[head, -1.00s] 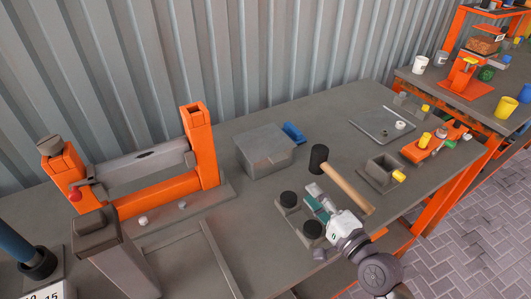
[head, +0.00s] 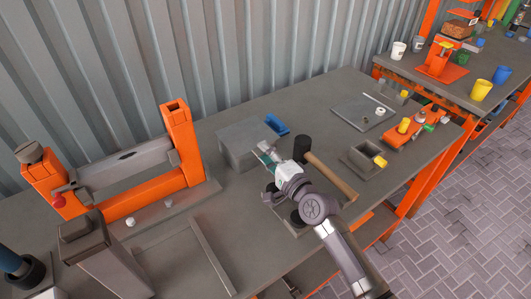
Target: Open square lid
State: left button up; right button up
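A grey square box with a flat lid (head: 243,132) stands at the back of the grey workbench. The lid looks closed, lying flat on top of the box. My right gripper (head: 264,155) is at the front right corner of this box, close to the lid's edge. Whether it touches the box cannot be told. Its fingers are small and partly overlap the box, so their opening is unclear. No object shows clearly in them. My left gripper is out of view.
A black-headed mallet (head: 325,170) lies right of my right gripper. A blue item (head: 277,125) lies behind the box. An orange frame (head: 180,145) stands to the left. Round black knobs sit partly hidden under my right arm. Bench (head: 225,205) between frame and arm is mostly clear.

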jog(key=shift+w+a, duration=0.1)
jog(key=shift+w, duration=0.05)
grip_shut()
dwell(0.4)
